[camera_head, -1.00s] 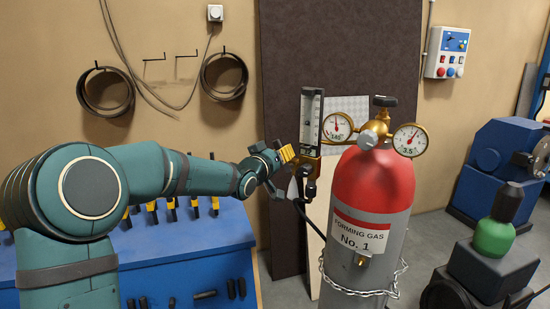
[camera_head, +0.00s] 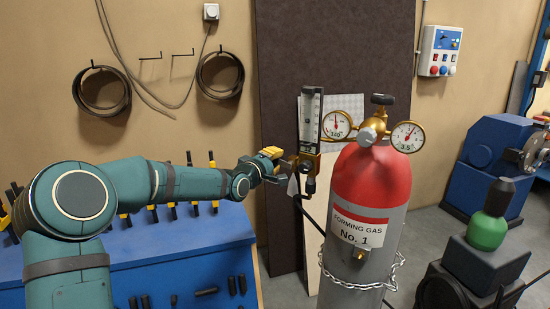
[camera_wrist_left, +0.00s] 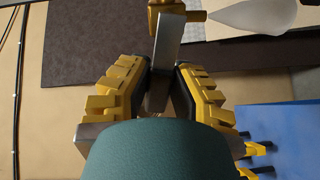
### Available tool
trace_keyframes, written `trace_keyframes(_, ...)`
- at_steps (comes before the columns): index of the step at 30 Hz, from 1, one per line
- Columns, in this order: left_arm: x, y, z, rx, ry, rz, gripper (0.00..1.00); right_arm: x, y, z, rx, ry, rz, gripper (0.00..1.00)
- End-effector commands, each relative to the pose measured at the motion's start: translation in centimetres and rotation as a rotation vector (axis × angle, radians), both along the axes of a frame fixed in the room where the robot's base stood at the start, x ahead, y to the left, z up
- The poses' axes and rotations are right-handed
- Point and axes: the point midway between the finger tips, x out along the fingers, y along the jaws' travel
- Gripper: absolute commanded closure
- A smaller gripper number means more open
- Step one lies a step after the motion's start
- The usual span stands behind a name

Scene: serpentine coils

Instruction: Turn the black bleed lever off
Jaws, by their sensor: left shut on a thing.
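My left gripper (camera_head: 282,168) is beside the lower end of the flowmeter, to the left of the red-topped cylinder. In the left wrist view its yellow-and-black fingers (camera_wrist_left: 158,88) are closed on a narrow bar, the bleed lever (camera_wrist_left: 168,42), which looks dark grey in this light. The lever runs up from between the fingers to a brass fitting (camera_wrist_left: 165,14). In the head view the fingers mostly hide the lever. The flowmeter (camera_head: 309,117) stands upright on its brass block (camera_head: 306,148). My right gripper is not in view.
The forming gas cylinder (camera_head: 371,185) stands chained close to the right, with two gauges (camera_head: 337,125) on top. A dark panel (camera_head: 275,60) is behind. A blue bench (camera_head: 180,250) with tools lies under my left arm. A blue machine (camera_head: 490,165) is at the right.

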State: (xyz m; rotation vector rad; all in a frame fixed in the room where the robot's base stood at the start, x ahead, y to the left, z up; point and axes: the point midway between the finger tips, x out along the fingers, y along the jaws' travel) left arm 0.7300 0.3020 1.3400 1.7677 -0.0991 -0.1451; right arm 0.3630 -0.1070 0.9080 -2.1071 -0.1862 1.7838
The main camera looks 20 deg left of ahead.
Motion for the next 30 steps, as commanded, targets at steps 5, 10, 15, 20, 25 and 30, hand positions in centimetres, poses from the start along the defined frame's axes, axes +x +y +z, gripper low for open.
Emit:
trace_keyframes(5, 0.0, 0.15, -0.8, -0.092, 0.021, 0.002, 1.0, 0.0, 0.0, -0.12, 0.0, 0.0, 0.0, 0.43)
trace_keyframes(10, 0.0, 0.06, -1.02, -0.143, 0.03, -0.001, 1.0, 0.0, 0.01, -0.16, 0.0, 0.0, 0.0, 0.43)
trace_keyframes(15, -0.02, 0.0, -1.12, -0.167, 0.035, -0.001, 1.0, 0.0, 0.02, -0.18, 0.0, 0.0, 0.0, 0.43)
trace_keyframes(20, -0.01, -0.03, -1.16, -0.171, 0.036, -0.002, 1.0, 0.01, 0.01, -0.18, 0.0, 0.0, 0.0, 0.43)
trace_keyframes(25, -0.02, -0.06, -1.19, -0.17, 0.037, -0.003, 1.0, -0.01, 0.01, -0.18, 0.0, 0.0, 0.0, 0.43)
trace_keyframes(30, -0.02, -0.08, -1.16, -0.17, 0.036, -0.003, 0.46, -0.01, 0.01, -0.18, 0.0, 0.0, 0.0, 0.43)
